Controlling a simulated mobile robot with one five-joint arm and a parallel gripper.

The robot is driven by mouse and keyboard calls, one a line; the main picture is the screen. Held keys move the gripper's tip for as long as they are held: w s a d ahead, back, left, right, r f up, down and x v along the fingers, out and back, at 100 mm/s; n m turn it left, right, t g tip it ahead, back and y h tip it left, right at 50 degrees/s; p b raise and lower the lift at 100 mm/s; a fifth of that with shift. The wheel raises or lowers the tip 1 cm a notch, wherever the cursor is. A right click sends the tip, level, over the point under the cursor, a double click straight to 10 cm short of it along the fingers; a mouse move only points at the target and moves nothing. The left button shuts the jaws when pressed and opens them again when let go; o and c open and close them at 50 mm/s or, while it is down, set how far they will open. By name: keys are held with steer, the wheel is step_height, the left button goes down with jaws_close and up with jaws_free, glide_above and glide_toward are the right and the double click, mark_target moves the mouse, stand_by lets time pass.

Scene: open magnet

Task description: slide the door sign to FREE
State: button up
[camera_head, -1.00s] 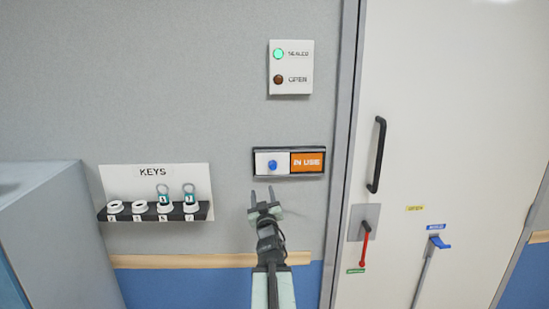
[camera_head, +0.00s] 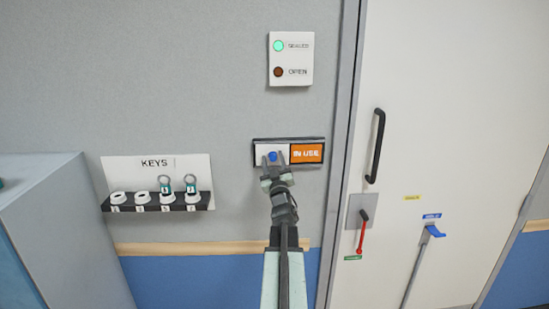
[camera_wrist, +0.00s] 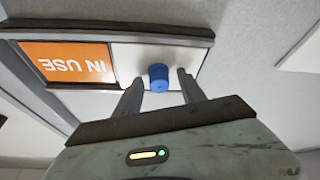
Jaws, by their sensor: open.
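The door sign (camera_head: 308,141) is a dark-framed panel on the grey wall, left of the door. Its orange IN USE field (camera_head: 307,153) shows at the right, and a white slider plate (camera_head: 284,148) covers the left part. A blue knob (camera_head: 273,156) stands out from the plate. My gripper (camera_head: 273,163) is open at the sign, with its fingers on either side of the knob in the head view. In the wrist view the blue knob (camera_wrist: 159,77) shows between and just beyond the two open fingertips (camera_wrist: 158,88). I cannot tell whether they touch it.
A status box (camera_head: 291,59) with a lit green lamp hangs above the sign. A key rack (camera_head: 157,204) is to the left. The white door (camera_head: 430,100) with a black handle (camera_head: 376,146) and red lever (camera_head: 362,233) is to the right.

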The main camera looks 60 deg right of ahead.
jaws_close()
steer(key=shift+f, duration=0.1)
stand_by(1.2)
